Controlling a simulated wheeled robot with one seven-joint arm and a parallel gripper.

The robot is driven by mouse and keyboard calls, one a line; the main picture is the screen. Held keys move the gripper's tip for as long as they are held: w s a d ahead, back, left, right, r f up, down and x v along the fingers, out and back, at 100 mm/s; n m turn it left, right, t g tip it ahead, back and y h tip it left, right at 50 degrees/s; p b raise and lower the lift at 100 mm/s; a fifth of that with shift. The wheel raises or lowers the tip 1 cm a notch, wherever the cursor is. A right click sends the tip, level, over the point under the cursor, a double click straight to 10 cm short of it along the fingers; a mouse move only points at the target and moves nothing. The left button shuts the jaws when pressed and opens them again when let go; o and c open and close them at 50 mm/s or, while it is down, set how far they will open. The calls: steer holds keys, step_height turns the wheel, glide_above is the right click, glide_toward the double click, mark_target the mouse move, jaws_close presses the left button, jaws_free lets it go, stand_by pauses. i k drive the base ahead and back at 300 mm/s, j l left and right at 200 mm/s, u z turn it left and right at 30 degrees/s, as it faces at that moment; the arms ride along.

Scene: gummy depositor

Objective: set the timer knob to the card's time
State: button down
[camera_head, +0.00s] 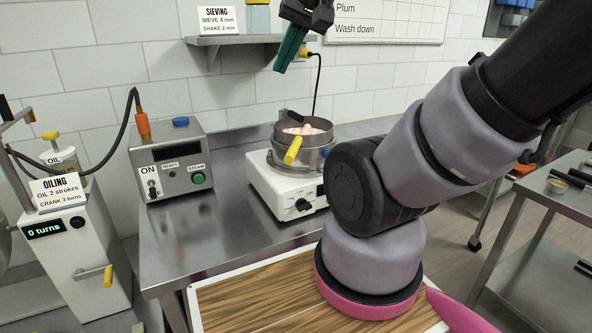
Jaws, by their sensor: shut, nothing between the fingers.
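The timer knob (303,205) is a small black knob on the front of the white sieve shaker base (278,187). Its setting is too small to read. A metal sieve (318,140) with a yellow handle sits on the shaker and holds pinkish pieces. The card (219,19) on the wall shelf reads "SIEVING, SIEVE 4 mm, SHAKE 2 min". My gripper (287,62) is above and behind the shaker, in front of the wall, with green fingers pointing down. It is shut and empty, well apart from the knob.
A grey control box (172,165) with an ON switch and green button stands left on the steel bench. The oiling unit (80,250) with yellow crank is far left. A wooden-topped surface (250,297) lies in front. A steel table (550,200) stands right.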

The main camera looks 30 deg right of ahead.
mark_target(302, 205)
steer(key=z, duration=0.4)
steer(key=j+z, duration=0.25)
steer(key=k+j+z, duration=0.2)
steer(key=j, duration=0.25)
steer(key=j+z, duration=0.25)
steer(key=k+j, duration=0.15)
steer(key=j, duration=0.25)
steer(key=k+j, duration=0.2)
steer(key=j, duration=0.15)
steer(key=k+j+z, duration=0.1)
steer(key=j, duration=0.3)
steer(key=k, duration=0.05)
